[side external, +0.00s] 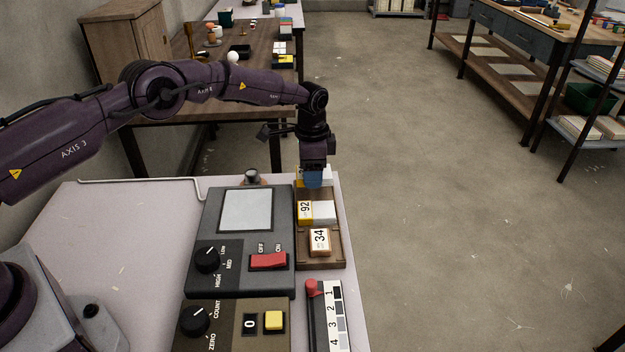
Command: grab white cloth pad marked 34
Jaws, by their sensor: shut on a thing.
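The white pad marked 34 (320,241), with orange-brown edges, lies in the near part of a wooden tray (322,265). Nothing is touching it from above. A yellow-and-white block marked 92 (306,211) lies behind it in the tray. My gripper (314,180) points down at the tray's far end, beyond both. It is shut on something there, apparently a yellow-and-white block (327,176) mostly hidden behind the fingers. Whether that block is lifted cannot be told.
A dark control box (243,273) with a screen, knob and red switch stands left of the tray. A brown counter box (227,333) and a numbered strip (334,320) with a red knob are nearer. The left tabletop (125,225) is largely clear.

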